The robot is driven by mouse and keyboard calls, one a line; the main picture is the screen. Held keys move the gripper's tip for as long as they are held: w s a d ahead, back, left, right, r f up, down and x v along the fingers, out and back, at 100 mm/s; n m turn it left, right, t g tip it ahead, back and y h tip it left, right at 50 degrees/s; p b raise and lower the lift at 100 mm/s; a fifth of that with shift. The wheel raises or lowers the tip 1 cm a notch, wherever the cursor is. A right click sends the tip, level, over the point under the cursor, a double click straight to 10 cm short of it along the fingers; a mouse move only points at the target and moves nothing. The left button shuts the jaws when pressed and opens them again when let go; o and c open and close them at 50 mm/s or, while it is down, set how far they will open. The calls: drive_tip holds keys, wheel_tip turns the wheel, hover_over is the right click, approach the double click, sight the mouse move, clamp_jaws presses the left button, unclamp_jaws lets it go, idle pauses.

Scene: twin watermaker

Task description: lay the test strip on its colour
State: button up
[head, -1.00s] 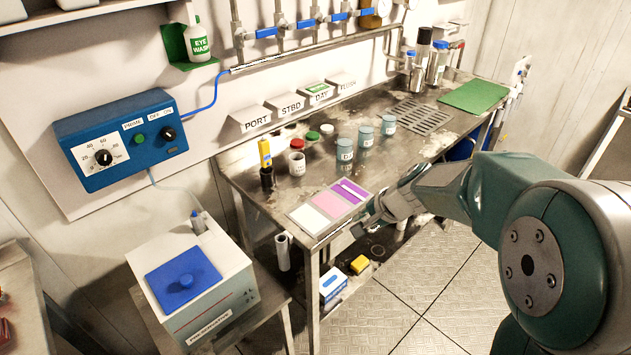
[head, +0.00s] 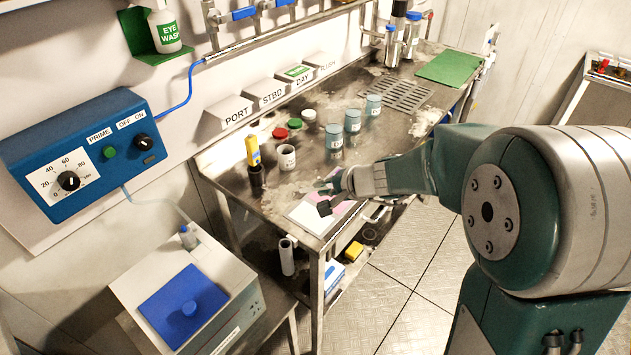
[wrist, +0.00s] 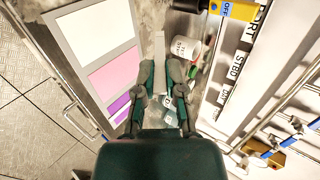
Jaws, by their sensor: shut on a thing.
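My gripper (head: 325,195) is over the front of the workbench, beside and partly in front of the colour card. In the wrist view my gripper (wrist: 160,78) has its fingers closed around a narrow pale grey strip, the test strip (wrist: 160,46), which points away from the palm. The colour card (wrist: 54,38) lies left of the fingers there, with white (wrist: 92,30), pink (wrist: 115,74) and purple (wrist: 117,104) panels. A pale bar shows across the purple panel. The strip is over bare bench beside the card; its height is unclear. In the head view my gripper hides much of the card (head: 300,215).
A white cup (head: 287,158) and a dark holder with a yellow item (head: 253,150) stand behind the card. Several blue-grey jars (head: 353,122) and coloured caps (head: 280,133) stand farther back. A green mat (head: 452,68) lies at the far end.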

drive_tip(key=shift+d+f, duration=0.1)
drive_tip(key=shift+f, duration=0.4)
drive_tip(key=a+f, duration=0.1)
drive_tip(key=f, duration=0.2)
drive_tip(key=shift+a, duration=0.35)
drive_tip(key=shift+f, duration=0.35)
drive_tip(key=shift+d+f, duration=0.55)
drive_tip(key=shift+a, duration=0.1)
drive_tip(key=o, duration=0.7)
drive_tip(key=shift+a, duration=0.35)
drive_tip(key=shift+o, duration=0.2)
drive_tip(key=shift+d, duration=0.1)
drive_tip(key=shift+d, duration=0.2)
